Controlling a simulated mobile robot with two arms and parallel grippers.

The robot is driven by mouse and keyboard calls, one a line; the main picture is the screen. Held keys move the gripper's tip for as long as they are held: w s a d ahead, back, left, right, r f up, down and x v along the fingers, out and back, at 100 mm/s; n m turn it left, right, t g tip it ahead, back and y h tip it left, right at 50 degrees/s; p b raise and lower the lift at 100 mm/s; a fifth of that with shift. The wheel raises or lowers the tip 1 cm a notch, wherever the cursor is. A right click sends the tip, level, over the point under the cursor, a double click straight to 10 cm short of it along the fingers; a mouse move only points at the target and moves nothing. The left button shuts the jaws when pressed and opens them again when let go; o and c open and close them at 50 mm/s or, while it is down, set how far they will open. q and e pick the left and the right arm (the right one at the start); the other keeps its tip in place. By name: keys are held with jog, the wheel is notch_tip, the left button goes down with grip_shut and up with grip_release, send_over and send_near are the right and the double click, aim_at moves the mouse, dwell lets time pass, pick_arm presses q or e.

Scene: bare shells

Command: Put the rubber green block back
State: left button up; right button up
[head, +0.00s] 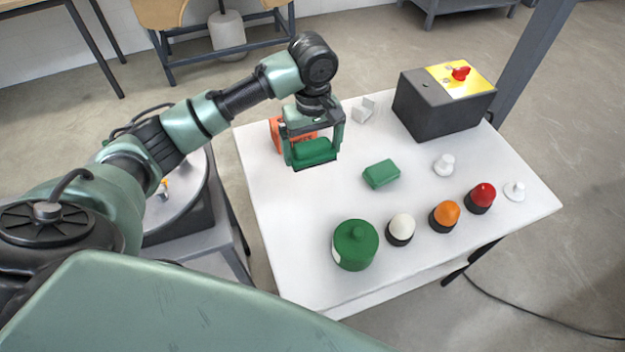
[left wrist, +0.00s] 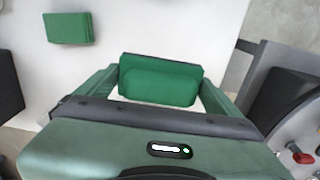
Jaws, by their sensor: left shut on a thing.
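My left gripper (head: 314,155) is over the far left part of the white table (head: 300,240), pointing down. It is shut on a green block (head: 312,150) with rounded edges. In the left wrist view the held green block (left wrist: 160,82) lies across between the fingers. I cannot tell for sure how far it is above the table. A second green block (head: 381,174) lies on the table to the right of the gripper; it also shows in the left wrist view (left wrist: 68,28). My right gripper is not in view.
An orange box (head: 276,133) stands just behind the gripper, partly hidden. A dark control box (head: 440,105) with a red knob is at the back right. A green canister (head: 355,244) and several coloured cones stand along the front. The table's left front is clear.

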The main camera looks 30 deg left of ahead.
pick_arm(q)
send_over(312, 188)
notch_tip(312, 188, down, 8)
notch_tip(312, 188, down, 4)
jog(key=shift+f+p, duration=0.1)
jog(key=shift+p, duration=0.25)
jog(key=shift+f, duration=0.1)
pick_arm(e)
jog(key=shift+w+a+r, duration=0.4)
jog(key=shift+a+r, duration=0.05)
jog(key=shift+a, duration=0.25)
pick_arm(q)
jog(key=shift+f, duration=0.15)
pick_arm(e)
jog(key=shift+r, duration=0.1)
pick_arm(q)
jog(key=o, duration=0.9)
jog(key=shift+o, duration=0.2)
notch_tip(312, 188, up, 12)
jog(key=shift+r+b, duration=0.2)
jog(key=shift+b, duration=0.15)
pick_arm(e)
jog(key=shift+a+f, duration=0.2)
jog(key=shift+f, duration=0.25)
